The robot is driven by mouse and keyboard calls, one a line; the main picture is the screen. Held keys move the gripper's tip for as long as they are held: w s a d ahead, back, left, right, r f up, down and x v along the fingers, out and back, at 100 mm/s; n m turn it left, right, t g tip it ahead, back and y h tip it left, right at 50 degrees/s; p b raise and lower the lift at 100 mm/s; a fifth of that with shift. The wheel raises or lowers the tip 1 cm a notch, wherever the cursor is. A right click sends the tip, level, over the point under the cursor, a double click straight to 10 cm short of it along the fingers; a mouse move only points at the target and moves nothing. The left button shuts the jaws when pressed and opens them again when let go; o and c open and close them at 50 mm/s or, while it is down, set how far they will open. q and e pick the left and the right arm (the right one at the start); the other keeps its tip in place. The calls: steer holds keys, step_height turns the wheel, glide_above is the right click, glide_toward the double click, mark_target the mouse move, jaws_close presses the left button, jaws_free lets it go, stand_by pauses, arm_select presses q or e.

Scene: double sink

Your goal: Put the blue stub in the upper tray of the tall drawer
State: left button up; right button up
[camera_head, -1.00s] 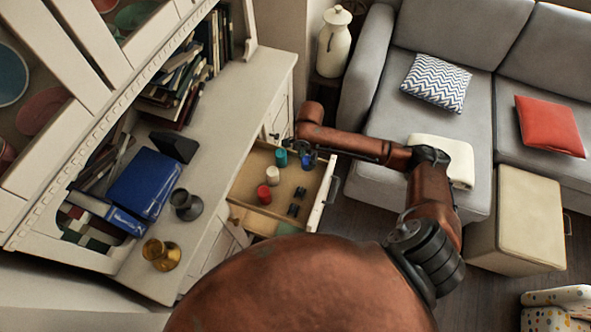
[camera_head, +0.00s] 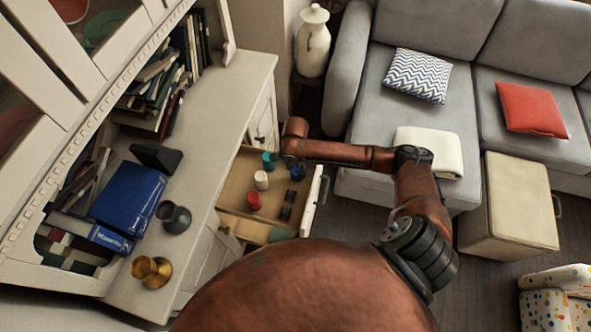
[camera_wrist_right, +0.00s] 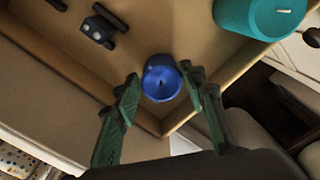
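The blue stub (camera_wrist_right: 162,84) is a short blue candle with a dark wick. In the right wrist view it stands near a corner of the open drawer (camera_wrist_right: 62,78). The stub also shows in the head view (camera_head: 297,173), close to the arm. My right gripper (camera_wrist_right: 160,74) is open, with its green fingers on either side of the stub and small gaps visible. In the head view my right gripper (camera_head: 290,160) is over the back right part of the drawer, partly hidden by its own wrist. I cannot make out separate upper and lower trays. My left gripper is not in view.
The drawer also holds a teal candle (camera_head: 269,160), a white candle (camera_head: 261,181), a red candle (camera_head: 253,201) and small black objects (camera_head: 286,205). The cabinet top carries a blue binder (camera_head: 128,198), a dark goblet (camera_head: 174,216) and a brass one (camera_head: 150,271). A sofa stands right.

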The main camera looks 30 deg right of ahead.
mark_target(295, 171)
steer(key=shift+o, duration=1.2)
steer(key=shift+r, duration=0.25)
step_height(295, 171, up, 12)
steer(key=p, duration=0.3)
steer(key=shift+p, duration=0.35)
